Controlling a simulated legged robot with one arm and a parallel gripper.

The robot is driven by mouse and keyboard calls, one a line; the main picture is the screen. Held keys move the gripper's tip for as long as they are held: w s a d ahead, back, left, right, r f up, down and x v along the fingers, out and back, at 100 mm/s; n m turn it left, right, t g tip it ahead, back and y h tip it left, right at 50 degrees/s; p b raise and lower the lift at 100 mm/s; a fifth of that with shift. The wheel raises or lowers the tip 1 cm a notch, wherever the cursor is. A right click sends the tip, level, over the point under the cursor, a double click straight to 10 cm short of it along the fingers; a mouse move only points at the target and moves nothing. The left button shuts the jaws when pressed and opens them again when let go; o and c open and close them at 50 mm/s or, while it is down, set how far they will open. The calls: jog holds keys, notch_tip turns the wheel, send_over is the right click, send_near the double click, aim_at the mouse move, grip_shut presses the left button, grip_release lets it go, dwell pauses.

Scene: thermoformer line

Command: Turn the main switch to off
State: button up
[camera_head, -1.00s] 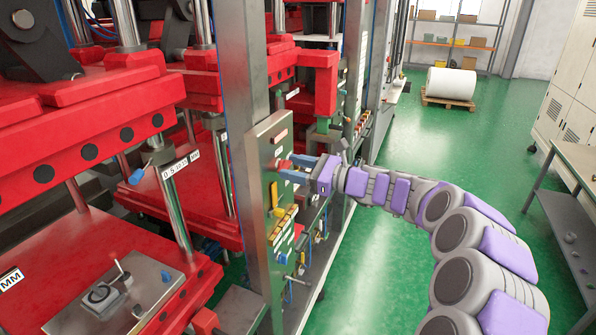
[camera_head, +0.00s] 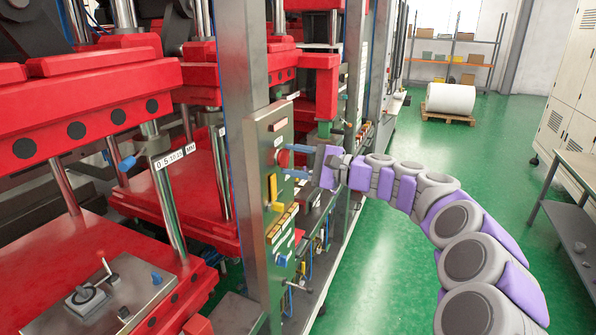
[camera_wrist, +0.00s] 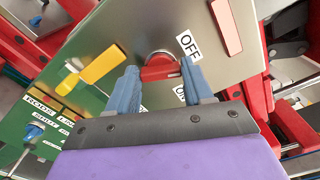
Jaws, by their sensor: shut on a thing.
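The main switch, a red rotary knob, sits on the upper part of the grey-green control panel (camera_head: 262,150), and it shows in the wrist view (camera_wrist: 160,72). My gripper (camera_head: 296,162) is at the panel, with one blue finger on each side of the red knob, shut on it. In the wrist view, the OFF label (camera_wrist: 188,43) is beside the knob, close to the right finger. A second label (camera_wrist: 180,93) is partly hidden behind that finger. Which label the knob points to I cannot tell.
A yellow handle (camera_wrist: 103,63) sits on the panel near the left finger, with more labelled controls beyond it. Red presses (camera_head: 80,95) stand left of the panel's grey post (camera_head: 245,70). Green floor (camera_head: 400,240) is open to the right, before a grey table (camera_head: 575,170).

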jog(key=shift+a+f+n+b, duration=0.1)
jog(key=shift+f+n+b, duration=0.05)
jog(key=shift+n+b, duration=2.05)
jog(key=shift+n, duration=0.3)
jog(key=o, duration=0.9)
jog(key=shift+w+a+f, duration=0.1)
jog(key=shift+w+a, duration=0.1)
jog(key=shift+w, duration=0.05)
jog(key=shift+o, duration=0.8)
jog(key=shift+s+a, duration=0.1)
jog(key=shift+s, duration=0.05)
jog(key=p+v, duration=0.2)
jog(key=v, duration=1.5)
jog(key=shift+d+p, duration=0.25)
jog(key=shift+p, duration=0.05)
